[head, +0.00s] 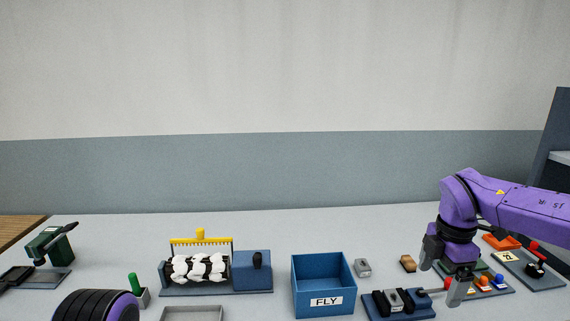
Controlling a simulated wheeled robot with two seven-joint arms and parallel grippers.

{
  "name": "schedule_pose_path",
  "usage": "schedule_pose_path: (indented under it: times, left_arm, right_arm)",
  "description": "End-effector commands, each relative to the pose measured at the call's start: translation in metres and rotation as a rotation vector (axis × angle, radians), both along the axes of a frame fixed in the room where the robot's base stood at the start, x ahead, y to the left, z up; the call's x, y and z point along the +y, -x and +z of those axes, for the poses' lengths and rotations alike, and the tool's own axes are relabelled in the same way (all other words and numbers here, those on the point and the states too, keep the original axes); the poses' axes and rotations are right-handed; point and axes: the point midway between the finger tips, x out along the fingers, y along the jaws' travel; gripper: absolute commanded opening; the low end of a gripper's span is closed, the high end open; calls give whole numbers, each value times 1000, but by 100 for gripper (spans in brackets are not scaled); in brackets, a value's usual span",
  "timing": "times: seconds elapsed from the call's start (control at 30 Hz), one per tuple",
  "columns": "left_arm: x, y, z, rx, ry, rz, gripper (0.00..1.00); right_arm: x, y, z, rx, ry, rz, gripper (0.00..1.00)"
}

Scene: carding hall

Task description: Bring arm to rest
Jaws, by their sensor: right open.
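My right arm comes in from the right, purple with dark joints. Its right gripper (443,272) is open, with its fingers apart and pointing down over the right part of the table. Nothing shows held between the fingers. A black and purple part of my left arm shows at the bottom left edge; my left gripper is not in view.
A blue bin (309,281) labelled FLY stands mid-table. Left of it is a carding machine (252,271) with black-and-white fibre. A green device (64,247) stands far left. A small grey block (363,267), a brown block (408,263) and a lever panel (512,258) are near my right arm.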

Motion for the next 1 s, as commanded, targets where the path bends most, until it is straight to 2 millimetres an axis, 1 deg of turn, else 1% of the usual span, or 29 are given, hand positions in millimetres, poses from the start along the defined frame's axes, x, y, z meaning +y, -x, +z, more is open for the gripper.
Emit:
schedule_pose_path:
  times: [0.07,0.1,0.23,0.3,0.37,0.4,0.47,0.5,0.57,0.67,0.7,0.77,0.8,0.87,0.9,0.97,1.0]
  left_arm:
    - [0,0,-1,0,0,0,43]
    - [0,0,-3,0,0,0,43]
    - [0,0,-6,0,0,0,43]
    - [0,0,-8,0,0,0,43]
    - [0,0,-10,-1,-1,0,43]
    - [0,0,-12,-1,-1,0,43]
    - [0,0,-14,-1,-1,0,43]
    - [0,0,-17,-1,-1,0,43]
    - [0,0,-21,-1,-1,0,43]
    - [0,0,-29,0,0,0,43]
    - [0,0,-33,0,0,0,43]
    - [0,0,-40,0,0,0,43]
    - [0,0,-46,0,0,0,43]
    - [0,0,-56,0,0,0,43]
    - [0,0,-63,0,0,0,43]
    - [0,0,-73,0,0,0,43]
    - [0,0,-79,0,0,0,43]
  right_arm:
    - [0,0,-3,3,6,6,94]
    - [-2,1,-13,13,32,33,94]
    - [-7,3,-34,33,105,113,94]
    - [-11,5,-50,52,153,169,94]
    - [-14,7,-61,67,191,216,94]
    - [-17,9,-73,83,227,264,94]
    - [-20,11,-88,105,277,334,94]
    - [-23,13,-102,130,319,398,94]
    - [-28,17,-124,167,385,505,94]
    - [-37,26,-165,252,506,740,94]
    - [-41,31,-185,301,559,862,94]
    - [-45,41,-218,386,636,1081,94]
    - [-48,50,-243,455,686,1261,94]
    - [-48,68,-287,581,746,1589,94]
    - [-46,83,-318,672,770,1848,94]
    - [-37,113,-364,804,767,2262,94]
    - [-30,135,-390,872,740,2532,94]
